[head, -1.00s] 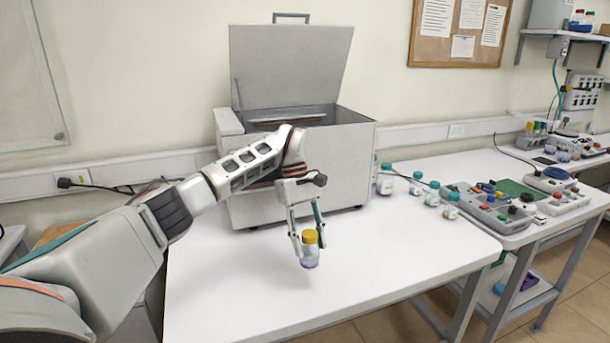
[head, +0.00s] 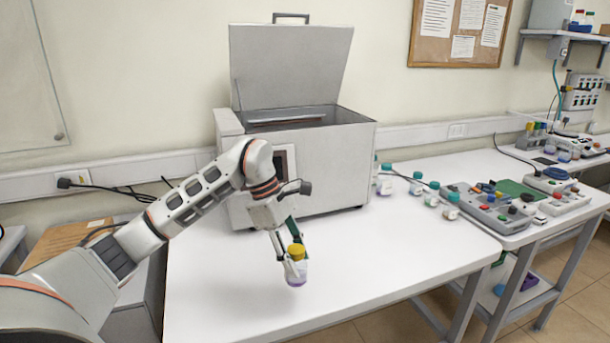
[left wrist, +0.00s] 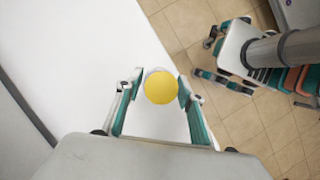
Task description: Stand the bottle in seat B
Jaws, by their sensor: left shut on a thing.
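The bottle (head: 297,270) is small, with a yellow cap and a clear body with purple at its base. My left gripper (head: 291,258) is shut on it over the white table, near the front edge. The bottle looks close to upright; I cannot tell if its base touches the table. In the left wrist view the yellow cap (left wrist: 160,87) sits between the two fingers of my left gripper (left wrist: 158,92). A grey metal box (head: 335,165) with its lid raised stands at the back of the table. Seat B cannot be made out.
Several bottles with teal caps (head: 416,186) stand right of the metal box. A side bench at right holds a grey device (head: 490,212) and other equipment. The table's middle and right front (head: 400,255) are clear.

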